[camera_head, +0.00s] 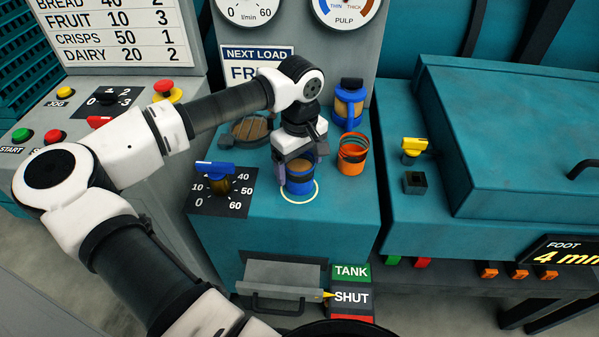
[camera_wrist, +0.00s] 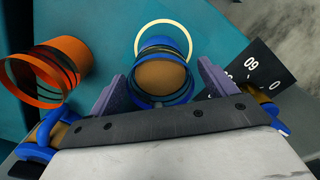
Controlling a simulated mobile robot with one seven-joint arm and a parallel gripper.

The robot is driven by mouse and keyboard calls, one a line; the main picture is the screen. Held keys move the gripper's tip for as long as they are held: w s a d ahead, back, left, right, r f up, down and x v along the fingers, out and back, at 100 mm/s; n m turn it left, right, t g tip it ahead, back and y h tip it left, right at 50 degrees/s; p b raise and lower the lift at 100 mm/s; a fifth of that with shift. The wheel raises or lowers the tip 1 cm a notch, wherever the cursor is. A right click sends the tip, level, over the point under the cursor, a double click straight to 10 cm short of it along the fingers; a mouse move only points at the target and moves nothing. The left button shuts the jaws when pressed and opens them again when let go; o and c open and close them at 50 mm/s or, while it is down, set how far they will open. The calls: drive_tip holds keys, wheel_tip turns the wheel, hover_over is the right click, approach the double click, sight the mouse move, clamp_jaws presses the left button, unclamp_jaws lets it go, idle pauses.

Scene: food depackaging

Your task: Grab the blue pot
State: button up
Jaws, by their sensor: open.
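The blue pot (camera_head: 299,183) stands upright on the teal counter at a white ring mark (camera_head: 299,202), with brown contents at its top. In the wrist view the pot (camera_wrist: 162,78) lies between the two purple fingers of my gripper (camera_wrist: 161,72). The fingers are apart, one on each side of the pot, with a visible gap at least on the right. In the head view my gripper (camera_head: 301,165) is just above and around the pot, pointing down. The gripper partly hides the pot's upper part.
An orange pot (camera_head: 353,160) with dark bands stands close to the right. A blue-framed brown container (camera_head: 349,105) stands behind it. A dial with a blue handle (camera_head: 214,168) is at left. A round brown slatted piece (camera_head: 252,130) is behind.

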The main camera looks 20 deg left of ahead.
drive_tip(key=shift+c, duration=0.3)
drive_tip(key=c, duration=1.1)
drive_tip(key=shift+o, duration=0.2)
drive_tip(key=shift+r, duration=0.15)
